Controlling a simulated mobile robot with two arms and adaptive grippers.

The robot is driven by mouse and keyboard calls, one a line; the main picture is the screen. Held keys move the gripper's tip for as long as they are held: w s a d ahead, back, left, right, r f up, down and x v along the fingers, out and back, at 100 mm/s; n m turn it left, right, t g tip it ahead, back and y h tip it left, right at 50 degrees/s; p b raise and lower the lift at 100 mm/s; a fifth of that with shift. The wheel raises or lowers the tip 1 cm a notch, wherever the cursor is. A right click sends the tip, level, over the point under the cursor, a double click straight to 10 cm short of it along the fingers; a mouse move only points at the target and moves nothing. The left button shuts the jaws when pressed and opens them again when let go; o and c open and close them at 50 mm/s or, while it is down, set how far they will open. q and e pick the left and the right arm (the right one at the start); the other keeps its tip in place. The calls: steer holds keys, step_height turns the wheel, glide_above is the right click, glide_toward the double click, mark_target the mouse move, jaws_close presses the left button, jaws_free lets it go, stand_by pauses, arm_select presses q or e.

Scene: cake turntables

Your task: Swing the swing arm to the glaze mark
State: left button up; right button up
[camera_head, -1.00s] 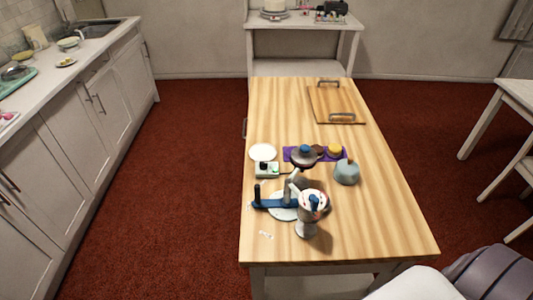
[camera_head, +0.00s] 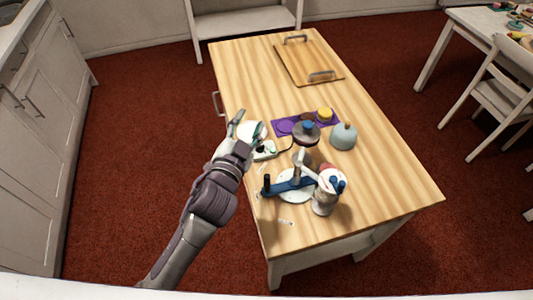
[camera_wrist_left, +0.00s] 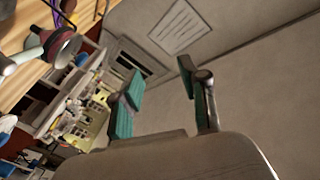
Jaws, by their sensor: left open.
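A blue swing arm (camera_head: 285,188) with a black upright knob (camera_head: 266,182) at its left end lies across a round white plate (camera_head: 297,199) on the wooden table. A light post rises by it, and a dark round head with a blue knob (camera_head: 306,131) is just behind. The glaze mark is too small to make out. My left gripper (camera_head: 247,128) is open and empty, above the table's left edge, beyond the swing arm and apart from it. Its open teal-padded fingers also show in the left wrist view (camera_wrist_left: 160,78). My right gripper is not in view.
A white pot with blue parts (camera_head: 328,192) stands right of the swing arm. A wooden tray (camera_head: 305,63) is at the far end. The table's right side is clear.

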arm_select(q)
steer(key=s+d+r+m+t+h, duration=0.1)
steer(key=s+d+r+m+h, duration=0.2)
steer(key=d+r+m+h, duration=0.75)
steer(key=s+d+m+g+h, duration=0.5)
steer(key=s+d+m+g, duration=0.4)
steer(key=d+m+g, duration=0.65)
steer(key=m+g+y, duration=0.3)
steer(key=m+y, duration=0.6)
steer(key=y, duration=1.1)
glide_above(267, 176)
step_height(267, 176, down, 19)
steer(key=shift+f, duration=0.3)
steer(key=shift+f+b, duration=0.3)
steer(key=shift+f, duration=0.1)
step_height(267, 176, down, 8)
steer(key=b, duration=0.4)
steer(key=shift+f, duration=0.15)
steer(key=shift+c, duration=0.4)
jaws_close()
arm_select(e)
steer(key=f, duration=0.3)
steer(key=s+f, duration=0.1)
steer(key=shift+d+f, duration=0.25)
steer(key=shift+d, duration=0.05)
